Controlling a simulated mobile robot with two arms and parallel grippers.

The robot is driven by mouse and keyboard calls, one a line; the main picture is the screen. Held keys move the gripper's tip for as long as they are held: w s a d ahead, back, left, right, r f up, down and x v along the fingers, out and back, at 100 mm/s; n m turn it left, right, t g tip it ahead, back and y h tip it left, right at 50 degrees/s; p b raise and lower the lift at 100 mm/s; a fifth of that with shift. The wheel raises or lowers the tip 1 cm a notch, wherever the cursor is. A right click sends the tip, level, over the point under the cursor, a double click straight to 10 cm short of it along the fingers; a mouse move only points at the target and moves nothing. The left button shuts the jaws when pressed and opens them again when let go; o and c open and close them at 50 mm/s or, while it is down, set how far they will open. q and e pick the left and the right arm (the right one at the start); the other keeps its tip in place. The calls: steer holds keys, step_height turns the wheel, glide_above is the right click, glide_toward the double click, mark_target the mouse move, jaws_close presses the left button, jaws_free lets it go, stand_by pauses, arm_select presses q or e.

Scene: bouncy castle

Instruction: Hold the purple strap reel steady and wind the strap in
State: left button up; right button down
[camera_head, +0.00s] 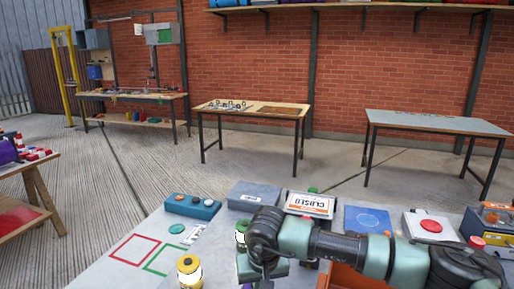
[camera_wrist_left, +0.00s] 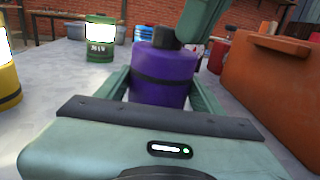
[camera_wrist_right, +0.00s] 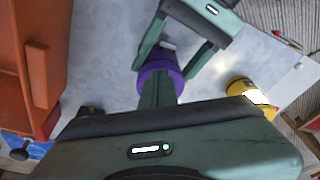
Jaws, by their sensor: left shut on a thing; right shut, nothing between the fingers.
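The purple strap reel (camera_wrist_left: 163,75) stands upright between the fingers of my left gripper (camera_wrist_left: 160,88), which is shut on it. A dark band runs around the reel. In the right wrist view the reel (camera_wrist_right: 161,68) shows just past my right gripper (camera_wrist_right: 158,80), whose fingers are shut with nothing between them. A dark part sits over the reel's top, close to my right gripper; whether they touch I cannot tell. In the head view my right arm hides most of the reel. I cannot make out a loose strap end or the crank clearly.
An orange crate (camera_wrist_left: 270,80) stands close right of the reel in the left wrist view. A teal button box (camera_head: 193,206) and a red-button box (camera_head: 430,226) stand on the grey table.

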step_height(320, 180, up, 6)
stand_by(0.5)
arm_select(q)
steer(key=shift+a, duration=0.1)
steer(key=o, duration=2)
